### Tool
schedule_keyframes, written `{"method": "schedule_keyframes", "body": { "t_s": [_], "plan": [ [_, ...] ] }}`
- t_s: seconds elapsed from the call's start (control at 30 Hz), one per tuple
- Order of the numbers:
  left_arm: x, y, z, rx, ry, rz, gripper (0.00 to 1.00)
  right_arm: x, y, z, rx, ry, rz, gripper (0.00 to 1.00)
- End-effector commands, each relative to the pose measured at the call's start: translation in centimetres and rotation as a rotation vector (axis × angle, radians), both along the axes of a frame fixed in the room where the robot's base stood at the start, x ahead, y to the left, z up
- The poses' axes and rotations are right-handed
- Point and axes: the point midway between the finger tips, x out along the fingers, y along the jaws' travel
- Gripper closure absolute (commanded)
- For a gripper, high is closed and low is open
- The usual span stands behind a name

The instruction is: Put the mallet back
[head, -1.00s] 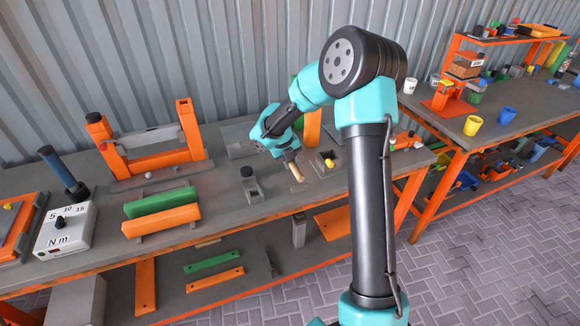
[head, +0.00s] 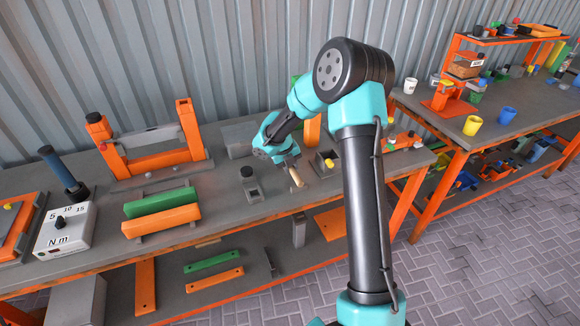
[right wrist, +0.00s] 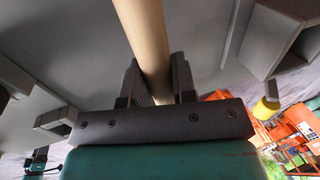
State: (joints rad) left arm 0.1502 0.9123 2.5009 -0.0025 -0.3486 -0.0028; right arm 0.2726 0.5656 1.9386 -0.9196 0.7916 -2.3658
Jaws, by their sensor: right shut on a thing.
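The mallet shows as a pale wooden handle (head: 297,177) in the head view, over the grey bench top. Its head cannot be made out. My right gripper (head: 289,162) is shut on the handle. In the right wrist view the handle (right wrist: 147,35) runs up from between the two dark fingers (right wrist: 156,82) and out of the top of the picture. I cannot tell if the mallet touches the bench. My left gripper is not in view.
A grey open block with a yellow piece (head: 328,162) stands just right of the handle. A small grey stand with a black knob (head: 248,180) is to the left. Green (head: 160,200) and orange bars (head: 160,220) lie further left. The bench's front edge (head: 270,214) is close.

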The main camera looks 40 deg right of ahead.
Motion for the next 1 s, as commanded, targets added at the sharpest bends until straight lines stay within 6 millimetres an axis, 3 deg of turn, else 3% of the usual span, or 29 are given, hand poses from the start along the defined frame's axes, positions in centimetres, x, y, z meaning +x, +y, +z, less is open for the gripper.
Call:
{"method": "schedule_keyframes", "body": {
  "t_s": [0.17, 0.2, 0.43, 0.77, 1.0],
  "plan": [
    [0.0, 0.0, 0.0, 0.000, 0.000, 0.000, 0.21, 0.0, 0.0, -0.2, 0.000, -0.001, -0.001, 1.00],
    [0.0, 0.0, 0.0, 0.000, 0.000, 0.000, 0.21, 0.0, 0.0, -0.3, 0.000, 0.000, -0.001, 0.72],
    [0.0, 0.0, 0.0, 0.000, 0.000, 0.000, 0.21, 0.0, 0.0, -0.2, 0.000, 0.000, -0.001, 0.50],
    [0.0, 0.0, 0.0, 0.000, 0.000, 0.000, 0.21, 0.0, 0.0, 0.0, 0.000, -0.001, 0.000, 0.49],
    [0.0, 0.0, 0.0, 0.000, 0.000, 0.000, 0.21, 0.3, 0.6, 2.4, -0.002, -0.004, 0.000, 0.49]
  ]
}}
